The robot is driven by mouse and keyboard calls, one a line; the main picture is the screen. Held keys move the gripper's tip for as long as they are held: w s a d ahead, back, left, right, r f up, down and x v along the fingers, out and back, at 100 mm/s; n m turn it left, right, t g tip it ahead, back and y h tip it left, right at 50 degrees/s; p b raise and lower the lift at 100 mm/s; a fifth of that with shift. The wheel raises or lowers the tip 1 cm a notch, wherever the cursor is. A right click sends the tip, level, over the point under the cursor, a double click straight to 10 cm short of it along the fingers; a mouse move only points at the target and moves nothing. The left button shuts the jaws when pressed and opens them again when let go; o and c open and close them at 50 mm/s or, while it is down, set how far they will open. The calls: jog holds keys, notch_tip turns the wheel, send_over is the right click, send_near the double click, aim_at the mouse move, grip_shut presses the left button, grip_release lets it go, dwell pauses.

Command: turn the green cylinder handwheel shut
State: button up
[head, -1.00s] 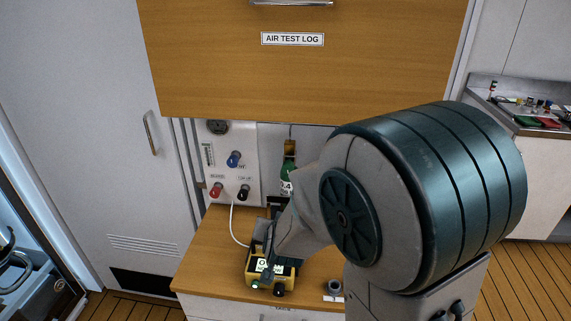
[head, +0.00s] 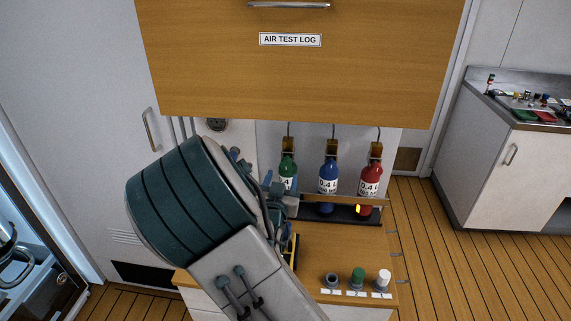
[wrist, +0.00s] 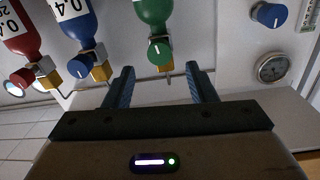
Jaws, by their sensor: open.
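The green cylinder (head: 288,168) stands at the left of a row of cylinders at the back of the bench, with a brass valve on top. In the wrist view, the green cylinder (wrist: 154,12) hangs upside down in the picture, and its round green handwheel (wrist: 160,52) with a white mark lies just beyond and between my fingertips. My gripper (wrist: 160,78) is open and empty, apart from the handwheel. In the head view my arm hides much of the panel and the gripper's fingers are hard to make out.
A blue cylinder (head: 328,178) and a red cylinder (head: 370,182) stand right of the green one behind a wooden rail. Several small caps, including a green one (head: 358,277), stand at the bench front. A pressure gauge (wrist: 271,67) and blue knob (wrist: 270,15) are on the panel.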

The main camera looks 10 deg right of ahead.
aim_at(286, 166)
jog(key=p+x, duration=0.1)
jog(key=x, duration=0.6)
jog(key=shift+w, duration=0.1)
jog(key=shift+f, duration=0.1)
jog(key=c, duration=1)
